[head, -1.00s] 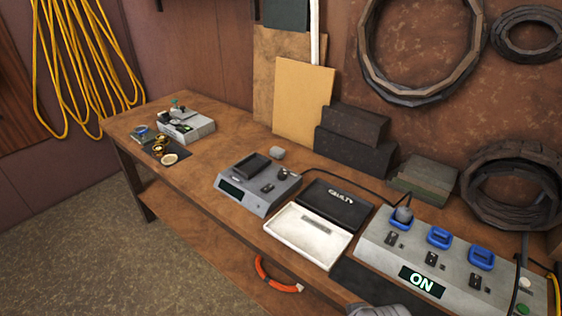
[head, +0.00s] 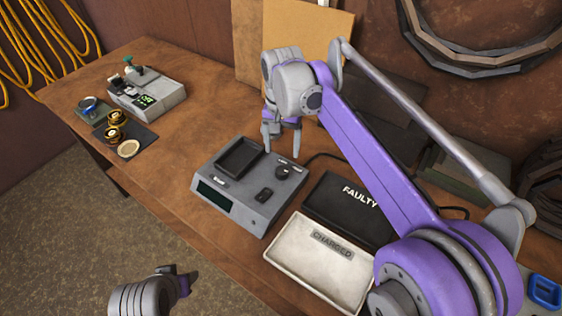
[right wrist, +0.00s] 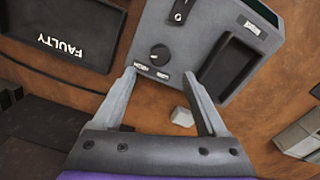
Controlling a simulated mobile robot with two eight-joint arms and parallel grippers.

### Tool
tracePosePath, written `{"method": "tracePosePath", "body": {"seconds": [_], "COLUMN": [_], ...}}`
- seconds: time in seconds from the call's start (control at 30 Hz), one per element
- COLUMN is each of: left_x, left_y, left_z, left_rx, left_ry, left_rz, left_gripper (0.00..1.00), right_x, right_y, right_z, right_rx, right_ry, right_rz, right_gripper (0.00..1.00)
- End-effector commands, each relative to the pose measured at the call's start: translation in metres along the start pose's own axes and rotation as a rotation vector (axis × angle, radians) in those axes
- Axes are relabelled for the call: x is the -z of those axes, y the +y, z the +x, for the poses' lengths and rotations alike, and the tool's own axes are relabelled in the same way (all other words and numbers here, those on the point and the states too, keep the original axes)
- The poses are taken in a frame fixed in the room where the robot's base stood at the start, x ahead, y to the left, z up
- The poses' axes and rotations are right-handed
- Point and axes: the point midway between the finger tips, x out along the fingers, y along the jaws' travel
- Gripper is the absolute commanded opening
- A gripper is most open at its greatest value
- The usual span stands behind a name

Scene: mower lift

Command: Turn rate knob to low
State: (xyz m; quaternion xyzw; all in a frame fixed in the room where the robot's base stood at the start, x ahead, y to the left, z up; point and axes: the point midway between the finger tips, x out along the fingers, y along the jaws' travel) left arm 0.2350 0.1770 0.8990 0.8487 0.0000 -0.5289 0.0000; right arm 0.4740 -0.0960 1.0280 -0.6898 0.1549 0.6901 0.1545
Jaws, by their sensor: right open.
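The grey charger unit (head: 225,205) stands on the workbench, with a dark tray slot, a dark display, a switch and a round black knob (head: 283,172). The knob also shows in the right wrist view (right wrist: 160,54), with small labels beside it too small to read. My right gripper (head: 281,150) is open at the unit's back edge, fingers pointing down. In its wrist view the fingertips (right wrist: 159,74) lie on either side of the knob's label edge, apart from the knob. My left gripper (head: 185,281) shows partly at the bottom; its jaw opening is unclear.
A black FAULTY tray (head: 345,192) and a white CHARGED tray (head: 300,268) lie right of the unit. A small pale block (right wrist: 182,117) lies on the bench behind it. Another grey device (head: 155,98) stands at the far left.

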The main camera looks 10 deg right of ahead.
Motion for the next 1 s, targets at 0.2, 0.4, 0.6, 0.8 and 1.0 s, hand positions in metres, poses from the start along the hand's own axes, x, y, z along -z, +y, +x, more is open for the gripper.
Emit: {"method": "tracePosePath", "body": {"seconds": [0.2,0.4,0.6,0.8,1.0], "left_x": [-0.003,-0.004,-0.005,-0.005,-0.005], "left_y": [0.0,0.0,0.0,0.0,0.0], "left_z": [0.004,0.006,0.006,0.006,0.006], "left_rx": [0.0,0.0,0.0,0.0,0.0], "left_ry": [-0.002,-0.003,-0.003,-0.003,-0.003], "left_rz": [0.0,0.0,0.0,0.0,0.0], "left_gripper": [0.5,0.5,0.5,0.5,0.5], "right_x": [0.0,0.0,0.0,0.0,0.0], "right_y": [0.0,0.0,0.001,0.001,0.001], "right_z": [0.044,0.073,0.085,0.085,0.085], "right_rx": [0.0,0.001,0.001,0.001,0.001], "right_ry": [0.0,0.001,0.001,0.001,0.001], "right_rz": [0.0,-0.001,-0.001,-0.001,-0.001], "right_gripper": [0.75,0.75,0.75,0.75,0.48]}}
